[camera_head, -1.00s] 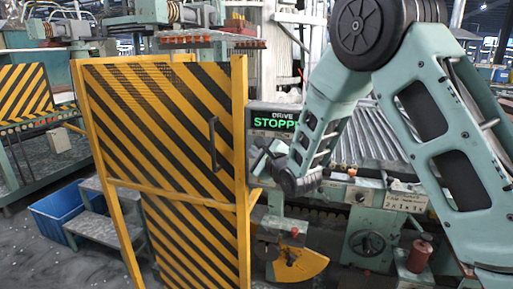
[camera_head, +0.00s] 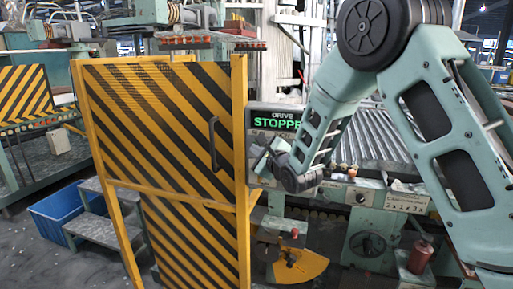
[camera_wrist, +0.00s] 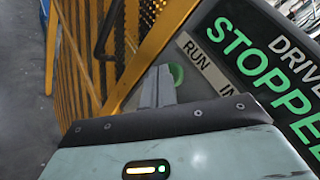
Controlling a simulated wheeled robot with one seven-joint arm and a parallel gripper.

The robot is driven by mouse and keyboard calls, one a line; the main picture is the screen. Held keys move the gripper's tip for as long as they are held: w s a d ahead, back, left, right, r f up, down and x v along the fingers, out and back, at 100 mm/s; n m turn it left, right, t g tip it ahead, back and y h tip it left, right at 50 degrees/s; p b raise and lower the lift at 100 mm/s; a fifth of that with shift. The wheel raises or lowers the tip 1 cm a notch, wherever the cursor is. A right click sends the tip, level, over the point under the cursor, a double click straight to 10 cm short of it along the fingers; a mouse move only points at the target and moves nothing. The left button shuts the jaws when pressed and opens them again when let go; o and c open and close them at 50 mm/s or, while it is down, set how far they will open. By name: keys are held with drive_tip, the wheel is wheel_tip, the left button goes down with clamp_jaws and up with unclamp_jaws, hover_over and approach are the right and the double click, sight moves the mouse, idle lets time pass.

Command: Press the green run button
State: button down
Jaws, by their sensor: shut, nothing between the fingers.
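The green run button (camera_wrist: 177,74) shows in the wrist view, just beside my fingertips and partly hidden by them. It sits by a "RUN" label (camera_wrist: 200,60). My gripper (camera_wrist: 160,72) is shut and empty, with its tips close to the button; I cannot tell whether they touch it. In the head view my gripper (camera_head: 260,160) is in front of the panel below the display, and the button is hidden there. The display (camera_head: 276,122) reads "DRIVE STOPPED" in green and white, and it also shows large in the wrist view (camera_wrist: 270,60).
A yellow-framed striped guard door (camera_head: 165,150) with a dark handle stands directly left of the panel. A roller bed (camera_head: 375,135) lies to the right. A red-topped emergency-type knob (camera_head: 352,172) and a handwheel (camera_head: 367,244) are on the machine front. A blue bin (camera_head: 60,212) stands on the floor.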

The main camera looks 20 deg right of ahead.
drive_tip(key=shift+w+d, duration=0.2)
idle(0.3)
idle(0.3)
drive_tip(key=shift+s+a+b, duration=0.5)
drive_tip(key=shift+s+a, duration=0.05)
drive_tip(key=shift+s, duration=0.2)
